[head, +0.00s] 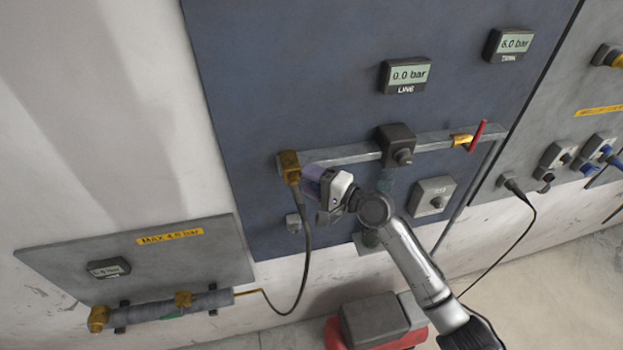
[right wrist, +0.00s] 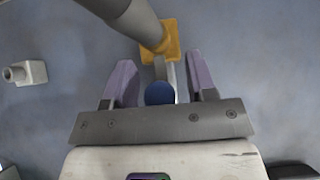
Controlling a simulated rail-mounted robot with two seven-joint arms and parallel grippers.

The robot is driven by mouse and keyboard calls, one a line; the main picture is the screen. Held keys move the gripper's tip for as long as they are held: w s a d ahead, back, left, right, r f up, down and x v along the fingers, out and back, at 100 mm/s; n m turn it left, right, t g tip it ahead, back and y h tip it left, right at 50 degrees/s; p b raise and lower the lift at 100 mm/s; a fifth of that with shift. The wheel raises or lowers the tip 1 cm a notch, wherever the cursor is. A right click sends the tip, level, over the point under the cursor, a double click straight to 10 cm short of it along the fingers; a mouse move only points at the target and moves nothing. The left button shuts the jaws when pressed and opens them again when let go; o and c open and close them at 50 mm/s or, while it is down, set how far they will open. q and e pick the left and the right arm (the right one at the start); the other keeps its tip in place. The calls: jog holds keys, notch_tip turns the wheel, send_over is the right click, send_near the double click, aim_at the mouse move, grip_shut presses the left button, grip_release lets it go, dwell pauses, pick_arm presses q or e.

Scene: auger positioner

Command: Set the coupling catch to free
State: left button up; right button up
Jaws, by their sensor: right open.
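The brass coupling (head: 289,166) sits at the left end of the grey pipe on the blue panel, with a dark hose hanging from it. In the right wrist view the yellow coupling (right wrist: 172,38) is just beyond my fingertips, partly hidden by the thick grey hose (right wrist: 130,20). A dark blue round knob (right wrist: 159,93), seemingly the catch's end, shows between my fingers beside a pale bar. My right gripper (head: 311,177) is open, its purple fingers (right wrist: 163,72) either side of the knob with gaps. Which position the catch is in, I cannot tell. My left gripper is not in view.
A red lever (head: 477,135) and a black valve body (head: 396,145) are on the pipe to the right. The LINE display (head: 405,76) reads 0.0 bar, the TANK display (head: 508,45) 6.0 bar. A small grey fitting (right wrist: 25,73) juts out left of the gripper.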

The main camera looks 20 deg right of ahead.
jog(key=shift+c, duration=0.4)
grip_shut()
